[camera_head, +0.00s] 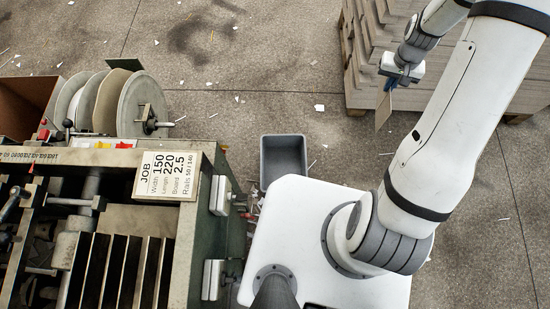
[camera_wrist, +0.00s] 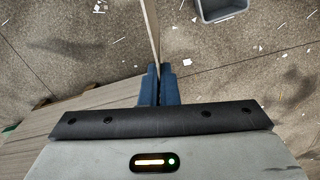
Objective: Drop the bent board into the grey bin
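My gripper (camera_head: 390,84) is at the upper right in the head view, beside the stacked boards. Its blue fingers (camera_wrist: 158,84) are closed on a thin greyish-tan board (camera_head: 383,111), which hangs below them above the floor. The board (camera_wrist: 153,30) shows nearly edge-on in the wrist view; I cannot clearly tell its bend. The grey bin (camera_head: 264,160) is an open rectangular box on the floor, left of the held board, and looks empty inside. Part of the bin (camera_wrist: 222,17) also shows at the top of the wrist view, right of the board and apart from it.
A pallet (camera_head: 355,98) of stacked grey boards stands at the upper right. The feeder machine (camera_head: 180,225) with a job sign (camera_head: 168,176) and reels (camera_head: 140,105) fills the left. Open floor with paper scraps lies between the bin and the pallet.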

